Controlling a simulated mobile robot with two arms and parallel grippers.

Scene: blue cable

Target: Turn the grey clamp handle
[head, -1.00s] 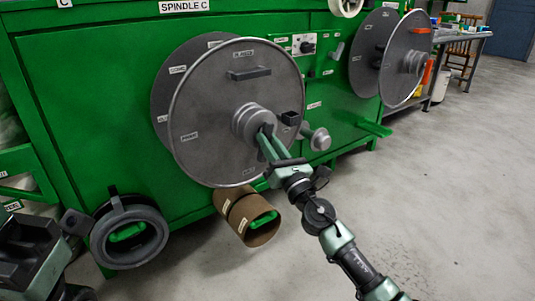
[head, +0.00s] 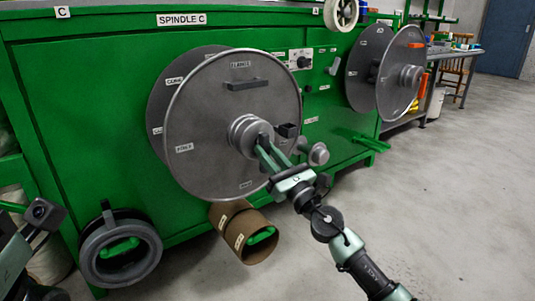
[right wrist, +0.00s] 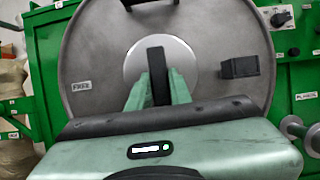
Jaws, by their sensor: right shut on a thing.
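The grey clamp handle is a dark upright bar at the hub of the large grey reel flange (head: 215,105); it shows clearest in the right wrist view (right wrist: 158,75). My right gripper (head: 262,145) reaches the hub from the lower right. In the right wrist view its two green fingers (right wrist: 157,90) stand on either side of the bar and are shut on it. The fingers hide part of the handle in the head view. Part of my left arm (head: 35,225) shows at the lower left edge; its fingers cannot be made out clearly.
A small black block (head: 287,130) and a flange handle (head: 246,84) stick out from the flange. A grey knob (head: 318,154) is to the right. A cardboard tube (head: 228,228) and a dark ring (head: 97,252) sit below. A second reel (head: 402,75) stands farther right. The right floor is clear.

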